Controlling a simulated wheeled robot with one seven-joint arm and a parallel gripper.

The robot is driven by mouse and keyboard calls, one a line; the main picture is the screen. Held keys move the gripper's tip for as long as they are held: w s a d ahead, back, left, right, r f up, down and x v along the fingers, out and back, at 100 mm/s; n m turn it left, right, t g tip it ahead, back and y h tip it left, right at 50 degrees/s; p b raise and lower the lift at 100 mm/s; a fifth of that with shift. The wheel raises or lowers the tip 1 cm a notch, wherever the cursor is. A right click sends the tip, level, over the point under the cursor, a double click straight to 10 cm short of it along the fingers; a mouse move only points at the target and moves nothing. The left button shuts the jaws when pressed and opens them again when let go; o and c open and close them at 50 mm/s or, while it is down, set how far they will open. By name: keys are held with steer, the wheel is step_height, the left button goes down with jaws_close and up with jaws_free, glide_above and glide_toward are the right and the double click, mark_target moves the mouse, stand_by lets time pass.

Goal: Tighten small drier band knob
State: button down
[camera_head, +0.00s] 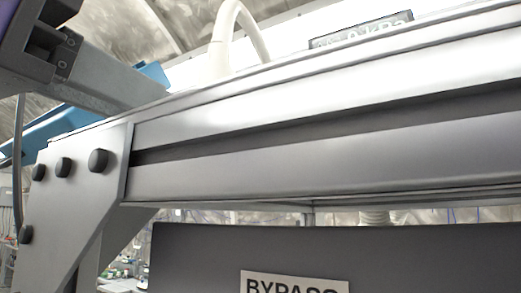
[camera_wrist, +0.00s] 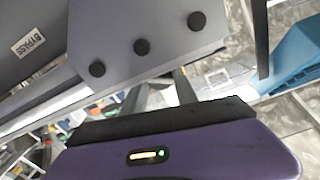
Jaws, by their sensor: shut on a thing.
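My gripper (camera_head: 125,92) comes in from the top left in the head view. Its purple hand and black mount show, and a grey finger reaches right until the metal beam (camera_head: 330,115) hides its end. In the wrist view the purple hand fills the bottom, and two grey fingers of my gripper (camera_wrist: 162,88) run up under the edge of the grey corner plate (camera_wrist: 165,30). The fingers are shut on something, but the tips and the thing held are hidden. I cannot make out the small drier band knob in either view.
Several black round bolt heads (camera_head: 98,160) stand out from the corner plate. A dark panel (camera_head: 200,255) with a BYPASS label (camera_head: 293,283) is below the beam. A white hose (camera_head: 222,40) and a dark display (camera_head: 362,30) are behind it. A blue part (camera_wrist: 298,55) lies at the right.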

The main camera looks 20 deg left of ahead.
steer(key=shift+m, duration=0.6)
steer(key=c, duration=0.9)
jaws_free()
steer(key=shift+c, duration=0.2)
steer(key=shift+s, duration=0.15)
steer(key=s, duration=0.7)
steer(key=shift+s+a, duration=0.3)
